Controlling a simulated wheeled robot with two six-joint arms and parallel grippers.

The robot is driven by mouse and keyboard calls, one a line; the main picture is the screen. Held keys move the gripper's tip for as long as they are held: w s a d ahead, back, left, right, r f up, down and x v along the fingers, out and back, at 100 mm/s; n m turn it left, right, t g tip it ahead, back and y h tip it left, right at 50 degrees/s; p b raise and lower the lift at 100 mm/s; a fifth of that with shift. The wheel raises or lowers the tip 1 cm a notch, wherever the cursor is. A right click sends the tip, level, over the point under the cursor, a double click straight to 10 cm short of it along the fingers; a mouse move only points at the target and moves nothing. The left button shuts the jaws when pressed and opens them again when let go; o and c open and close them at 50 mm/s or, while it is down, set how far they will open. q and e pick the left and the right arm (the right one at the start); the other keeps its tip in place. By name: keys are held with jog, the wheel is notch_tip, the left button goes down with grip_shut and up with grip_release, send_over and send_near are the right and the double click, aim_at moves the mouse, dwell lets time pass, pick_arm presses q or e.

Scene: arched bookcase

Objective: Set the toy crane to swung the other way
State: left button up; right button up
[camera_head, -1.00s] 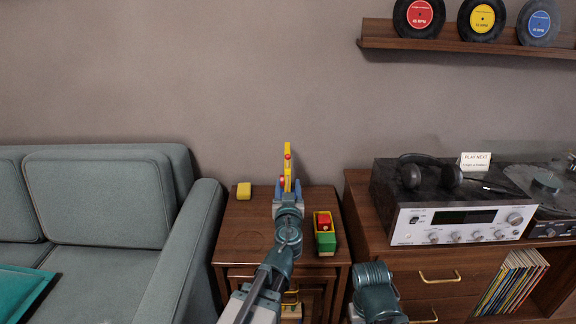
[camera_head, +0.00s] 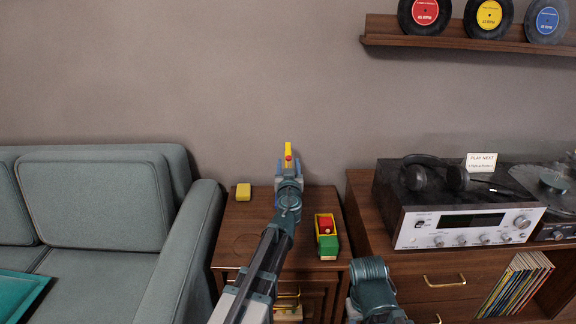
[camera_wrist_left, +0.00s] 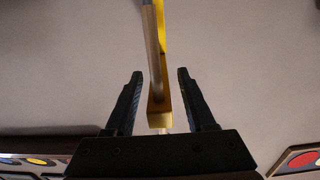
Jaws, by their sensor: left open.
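The toy crane (camera_head: 288,150) stands at the back of the small wooden table. Only its yellow upper part with a red spot shows; my left arm and gripper hide the rest. My left gripper (camera_head: 288,167) is open, its fingers on either side of the crane. In the left wrist view, a yellow bar of the crane (camera_wrist_left: 157,100) lies between the open fingers (camera_wrist_left: 160,77), with gaps on both sides. I cannot tell which way the crane is swung. Part of my right arm shows at the bottom, but its gripper does not.
A green and yellow toy truck (camera_head: 327,237) with a red load stands right of my arm. A grey sofa (camera_head: 110,215) is close on the left, a cabinet with a silver stereo (camera_head: 465,226) on the right.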

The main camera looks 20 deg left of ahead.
pick_arm(q)
grip_shut()
dwell(1.3)
